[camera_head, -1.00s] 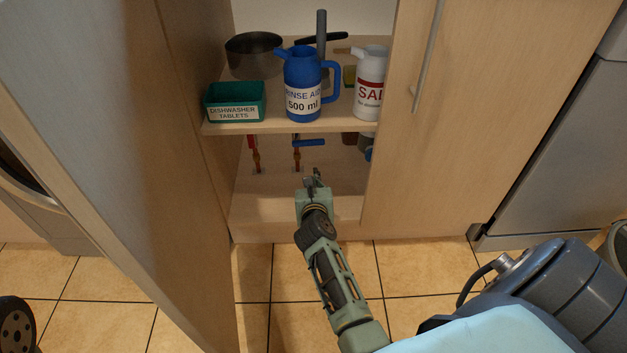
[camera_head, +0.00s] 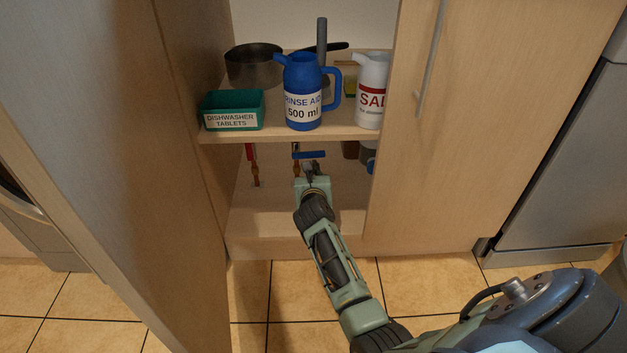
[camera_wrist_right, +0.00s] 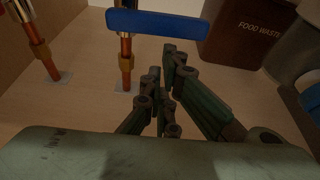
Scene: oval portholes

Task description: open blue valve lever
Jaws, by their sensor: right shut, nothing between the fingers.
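The blue valve lever (camera_head: 309,155) sits on a copper pipe under the cabinet shelf. It lies crosswise, pointing right from the pipe. In the right wrist view the blue lever (camera_wrist_right: 157,24) spans the upper middle, above the copper pipe (camera_wrist_right: 126,62). My right gripper (camera_head: 312,165) is inside the lower compartment, just below and in front of the lever. In the wrist view its fingers (camera_wrist_right: 161,62) are shut and empty, below the lever's right part; whether they touch it cannot be told. My left gripper is not in view.
A second pipe with a red valve (camera_head: 250,152) stands left of the blue one. A brown food waste bin (camera_wrist_right: 240,33) stands to the right. The shelf above (camera_head: 290,133) holds a green tablet box (camera_head: 233,103), blue jug (camera_head: 302,78) and white salt jug (camera_head: 372,72).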

